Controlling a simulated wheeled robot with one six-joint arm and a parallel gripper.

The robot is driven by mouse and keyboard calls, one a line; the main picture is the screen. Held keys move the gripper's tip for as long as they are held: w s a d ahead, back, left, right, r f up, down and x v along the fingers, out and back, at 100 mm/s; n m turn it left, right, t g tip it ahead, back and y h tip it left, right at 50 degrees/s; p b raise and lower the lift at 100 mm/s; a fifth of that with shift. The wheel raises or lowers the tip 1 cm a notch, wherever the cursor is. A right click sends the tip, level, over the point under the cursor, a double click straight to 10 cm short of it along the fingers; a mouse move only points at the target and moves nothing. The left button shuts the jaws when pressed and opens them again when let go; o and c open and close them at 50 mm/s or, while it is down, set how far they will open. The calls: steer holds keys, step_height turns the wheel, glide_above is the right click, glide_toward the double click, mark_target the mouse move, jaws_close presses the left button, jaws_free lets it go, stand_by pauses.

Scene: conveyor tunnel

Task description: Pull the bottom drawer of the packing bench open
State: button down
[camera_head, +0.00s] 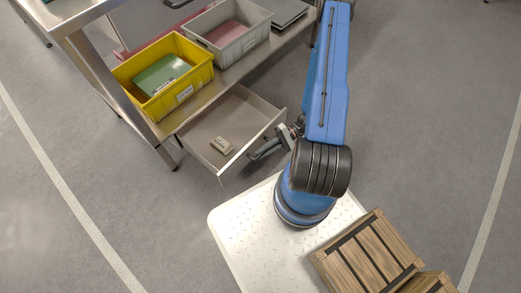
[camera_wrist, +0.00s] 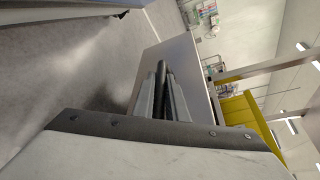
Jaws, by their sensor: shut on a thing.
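The bottom drawer (camera_head: 214,142) of the packing bench (camera_head: 186,112) is out from under the lower shelf, and its inside shows. A small pale item (camera_head: 221,145) lies on the drawer floor. My gripper (camera_head: 258,154) is at the front panel of the drawer, shut on the drawer handle. In the wrist view the gripper fingers (camera_wrist: 162,90) are close together around a dark bar, the handle, in front of the grey drawer front (camera_wrist: 183,58).
A yellow bin (camera_head: 198,78) with a green item and a grey bin (camera_head: 252,38) with a red item stand on the shelf above the drawer. Wooden crates (camera_head: 367,252) sit on my white base at the lower right. Grey floor is clear to the left.

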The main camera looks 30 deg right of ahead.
steer(key=shift+w+d, duration=0.1)
steer(key=c, duration=1.8)
jaws_free()
steer(key=shift+o, duration=0.2)
steer(key=v, duration=1.7)
steer(key=shift+d, duration=0.25)
steer(key=shift+r, duration=0.1)
